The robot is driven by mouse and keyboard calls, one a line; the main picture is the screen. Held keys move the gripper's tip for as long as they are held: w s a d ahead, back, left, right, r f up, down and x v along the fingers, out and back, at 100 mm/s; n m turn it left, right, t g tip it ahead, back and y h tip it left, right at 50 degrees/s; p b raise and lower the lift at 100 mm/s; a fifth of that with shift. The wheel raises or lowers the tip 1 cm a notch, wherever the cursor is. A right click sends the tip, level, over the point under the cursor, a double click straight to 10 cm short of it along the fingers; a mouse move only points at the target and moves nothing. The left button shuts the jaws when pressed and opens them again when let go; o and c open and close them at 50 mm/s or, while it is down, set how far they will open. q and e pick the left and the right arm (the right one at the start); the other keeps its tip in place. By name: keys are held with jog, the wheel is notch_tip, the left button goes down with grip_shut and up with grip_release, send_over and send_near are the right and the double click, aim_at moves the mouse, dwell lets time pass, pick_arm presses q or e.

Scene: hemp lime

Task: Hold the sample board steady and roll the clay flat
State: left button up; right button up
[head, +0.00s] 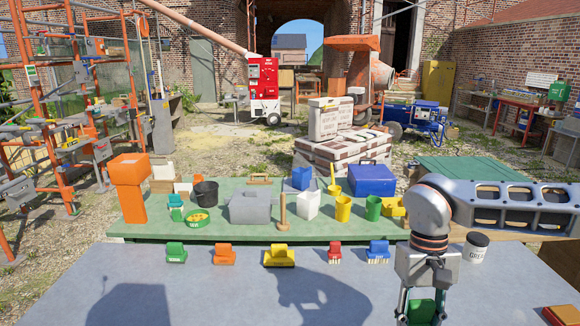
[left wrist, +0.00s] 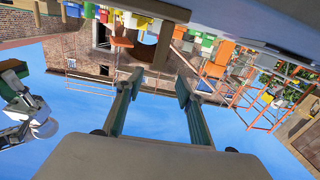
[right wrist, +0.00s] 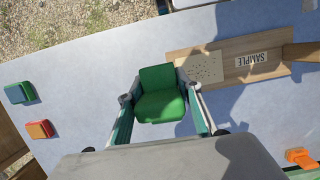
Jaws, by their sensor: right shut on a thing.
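The wooden sample board (right wrist: 277,70), labelled SAMPLE, lies on the grey table in the right wrist view. A beige speckled piece (right wrist: 195,68) lies at its left end; I cannot tell whether it is the clay. My right gripper (right wrist: 160,104) is shut on a green block (right wrist: 160,95) above the table, beside the board; it also shows in the head view (head: 422,308). My left gripper (left wrist: 151,88) is open and empty, its fingers wide apart, and is outside the head view. No roller can be made out. The board is not in the head view.
Several coloured brushes stand along the grey table's far edge, including a yellow one (head: 279,257). A green table (head: 230,230) behind holds buckets and boxes. A teal block (right wrist: 20,92) and an orange block (right wrist: 39,129) lie left of my right gripper.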

pick_arm(q)
jog(key=w, duration=1.2)
jog(key=shift+w+r, duration=0.2)
jog(key=shift+w, duration=0.05)
grip_shut()
jog(key=shift+f, duration=0.25)
dwell(0.5)
